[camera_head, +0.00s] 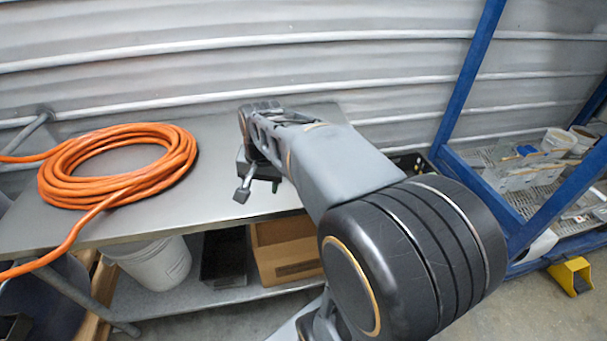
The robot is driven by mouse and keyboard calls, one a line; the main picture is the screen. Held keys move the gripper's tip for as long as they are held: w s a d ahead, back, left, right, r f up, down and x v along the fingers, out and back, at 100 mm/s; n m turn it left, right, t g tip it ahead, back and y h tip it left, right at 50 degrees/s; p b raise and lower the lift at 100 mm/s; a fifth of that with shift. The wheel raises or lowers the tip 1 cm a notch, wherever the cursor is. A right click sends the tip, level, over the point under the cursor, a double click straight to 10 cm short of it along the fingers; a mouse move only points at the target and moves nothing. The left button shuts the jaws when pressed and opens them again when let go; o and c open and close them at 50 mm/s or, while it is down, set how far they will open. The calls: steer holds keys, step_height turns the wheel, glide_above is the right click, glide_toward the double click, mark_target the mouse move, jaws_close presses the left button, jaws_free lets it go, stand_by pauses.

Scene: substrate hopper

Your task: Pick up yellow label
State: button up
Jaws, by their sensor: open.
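I cannot make out a yellow label in this view; part of the metal table (225,140) is hidden behind my arm and gripper. My gripper (257,188) is over the front part of the table, to the right of the orange hose. Its jaws are open. One dark fingertip shows at its left, and the other is partly hidden under the gripper body. I see nothing held between them.
A coiled orange hose (72,178) lies on the table's left side, its end hanging over the front edge. On the lower shelf stand a white bucket (155,262) and a cardboard box (285,250). A blue frame (462,95) stands at right.

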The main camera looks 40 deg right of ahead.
steer(key=w+d+m+g, duration=0.1)
steer(key=w+d+m, duration=0.25)
steer(key=d, duration=0.25)
steer(key=w+d+m+y, duration=0.1)
steer(key=w+d+m, duration=0.1)
steer(key=d+m, duration=0.35)
steer(key=w+d+m+g, duration=0.1)
steer(key=w+d+m, duration=0.25)
steer(key=d, duration=0.35)
steer(key=shift+m+y, duration=0.3)
steer(key=shift+m, duration=0.25)
steer(key=f, duration=0.8)
steer(key=shift+s+a+p, duration=0.2)
steer(key=shift+s+p, duration=0.05)
steer(key=shift+p, duration=0.15)
steer(key=shift+w+a+f+p, duration=0.1)
steer(key=shift+a+f, duration=0.05)
steer(key=shift+f, duration=0.9)
steer(key=shift+w+a+f+p, duration=0.1)
steer(key=shift+a+f+p, duration=0.1)
steer(key=shift+f, duration=0.9)
steer(key=shift+w+a+f+p, duration=0.1)
steer(key=shift+a+f, duration=0.05)
steer(key=shift+f, duration=0.9)
steer(key=shift+c, duration=0.4)
steer(key=c, duration=0.9)
